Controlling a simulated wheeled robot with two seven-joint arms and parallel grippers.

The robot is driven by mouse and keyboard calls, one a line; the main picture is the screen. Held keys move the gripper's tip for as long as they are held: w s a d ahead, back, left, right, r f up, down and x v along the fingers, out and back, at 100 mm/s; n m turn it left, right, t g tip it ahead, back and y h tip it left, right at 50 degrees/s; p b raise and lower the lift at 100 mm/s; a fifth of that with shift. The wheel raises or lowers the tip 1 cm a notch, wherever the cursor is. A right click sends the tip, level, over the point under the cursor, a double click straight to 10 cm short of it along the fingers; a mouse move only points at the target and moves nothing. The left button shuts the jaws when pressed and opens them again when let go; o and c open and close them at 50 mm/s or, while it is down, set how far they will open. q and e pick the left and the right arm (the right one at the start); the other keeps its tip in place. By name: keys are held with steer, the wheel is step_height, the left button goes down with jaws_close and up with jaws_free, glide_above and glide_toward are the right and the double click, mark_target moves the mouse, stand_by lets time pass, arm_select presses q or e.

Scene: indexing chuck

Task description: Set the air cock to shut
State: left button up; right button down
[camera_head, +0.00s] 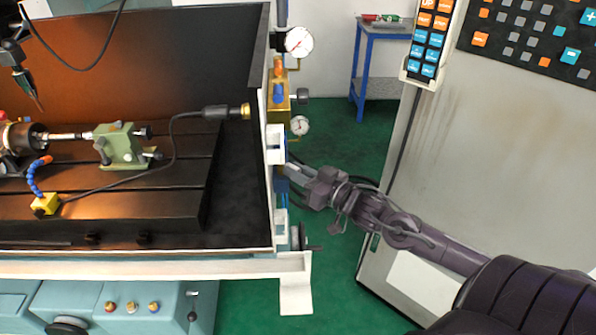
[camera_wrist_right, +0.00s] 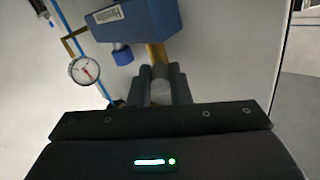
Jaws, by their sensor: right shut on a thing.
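My right gripper (camera_head: 290,168) reaches in from the right to the end wall of the machine, below the brass regulator block, in the head view. Its fingertips are partly hidden there by the white frame edge. In the right wrist view my right gripper (camera_wrist_right: 160,78) is shut on a pale grey rounded piece (camera_wrist_right: 160,93) in line with a brass stem (camera_wrist_right: 157,54). This piece appears to be the air cock's handle. The stem runs up to a blue box (camera_wrist_right: 142,20) with a label. I cannot tell the cock's setting.
Pressure gauges (camera_head: 299,41) and the brass block (camera_head: 279,98) with blue and orange knobs sit close above the gripper. The machine's white frame (camera_head: 295,290) is beside it. A grey control cabinet (camera_head: 490,170) stands to the right, with green floor (camera_head: 345,140) between.

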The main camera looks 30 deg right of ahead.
steer(key=shift+a+r+m+h+p, duration=0.1)
steer(key=shift+a+m+h+p, duration=0.15)
steer(key=shift+m+h+p, duration=0.3)
steer(key=shift+a+r+m+h+p, duration=0.1)
steer(key=shift+a+m+h+p, duration=0.2)
steer(key=shift+h, duration=0.35)
steer(key=shift+a+f+m+h+p, duration=0.15)
steer(key=shift+a+m+h, duration=0.1)
steer(key=shift+m+h, duration=0.6)
steer(key=shift+a+m+h+p, duration=0.2)
steer(key=shift+m+h, duration=0.25)
steer(key=shift+h, duration=0.7)
steer(key=shift+a+f+m+h+p, duration=0.15)
steer(key=shift+a+m+h, duration=0.1)
steer(key=shift+m+h, duration=0.6)
steer(key=shift+r, duration=0.1)
steer(key=c, duration=1.3)
jaws_free()
steer(key=shift+n, duration=0.3)
steer(key=shift+c, duration=0.2)
steer(key=shift+d, duration=0.1)
